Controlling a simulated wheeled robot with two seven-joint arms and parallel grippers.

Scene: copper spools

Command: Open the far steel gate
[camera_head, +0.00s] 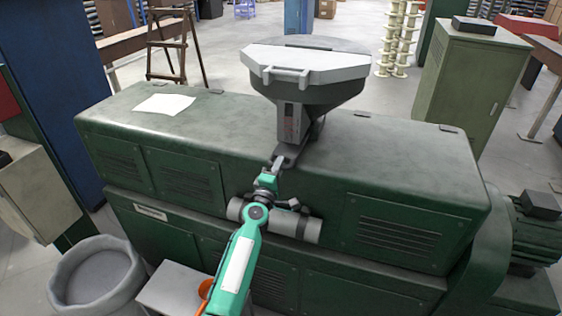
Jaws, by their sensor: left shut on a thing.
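A grey hopper (308,92) with a pale lid (305,62) stands on top of the green machine (390,150). At the foot of its narrow neck (292,122) is a small steel plate (291,150), which appears to be the steel gate. My left arm reaches up from the bottom middle, in front of the machine. My left gripper (277,164) is at the near end of this plate and shut on it. The fingertips are small and partly hidden, so the exact grip is unclear. My right gripper is not in view.
A white sheet (165,104) lies on the machine top at left. A round grey bin (97,277) stands at lower left. A green cabinet (470,85) is at right, with spool stacks (395,40) behind. The machine top beside the hopper is mostly clear.

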